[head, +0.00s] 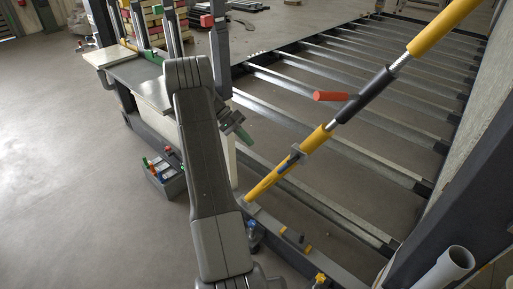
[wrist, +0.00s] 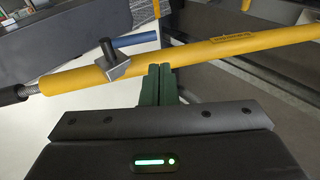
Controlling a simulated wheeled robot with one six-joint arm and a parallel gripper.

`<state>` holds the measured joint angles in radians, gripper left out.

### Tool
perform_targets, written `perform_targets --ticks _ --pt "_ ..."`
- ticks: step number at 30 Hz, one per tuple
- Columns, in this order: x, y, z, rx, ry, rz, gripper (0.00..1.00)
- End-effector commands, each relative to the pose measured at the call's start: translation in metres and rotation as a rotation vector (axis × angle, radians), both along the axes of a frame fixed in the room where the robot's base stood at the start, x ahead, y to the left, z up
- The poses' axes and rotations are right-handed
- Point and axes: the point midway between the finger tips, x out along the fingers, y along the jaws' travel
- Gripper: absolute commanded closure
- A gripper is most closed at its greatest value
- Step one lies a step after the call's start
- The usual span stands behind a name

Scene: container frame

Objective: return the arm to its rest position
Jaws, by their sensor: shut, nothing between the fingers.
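My arm (head: 208,165) rises through the middle of the head view, bent at the top. My gripper (wrist: 160,68) shows in the wrist view with its two green fingers together and nothing between them. The fingertips point at a yellow pole (wrist: 220,53) that crosses the view; I cannot tell whether they touch it. A grey clamp with a dark knob (wrist: 116,62) sits on the pole just left of the fingertips, with a blue bar beside it.
A grey bench (head: 130,75) and a small toolbox (head: 166,178) stand left. The floor further left is clear.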

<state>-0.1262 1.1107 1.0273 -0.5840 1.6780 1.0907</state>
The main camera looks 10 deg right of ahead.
Motion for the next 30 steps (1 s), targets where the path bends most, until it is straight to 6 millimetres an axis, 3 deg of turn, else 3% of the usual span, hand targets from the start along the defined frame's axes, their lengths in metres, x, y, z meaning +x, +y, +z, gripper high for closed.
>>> perform_targets --ticks 6,20,30 --pt "0.007 0.009 0.006 0.0 0.001 0.001 1.0" --pt "0.006 0.008 0.005 0.0 0.0 0.0 1.0" --pt "-0.017 -0.021 -0.014 -0.002 0.002 -0.001 1.0"
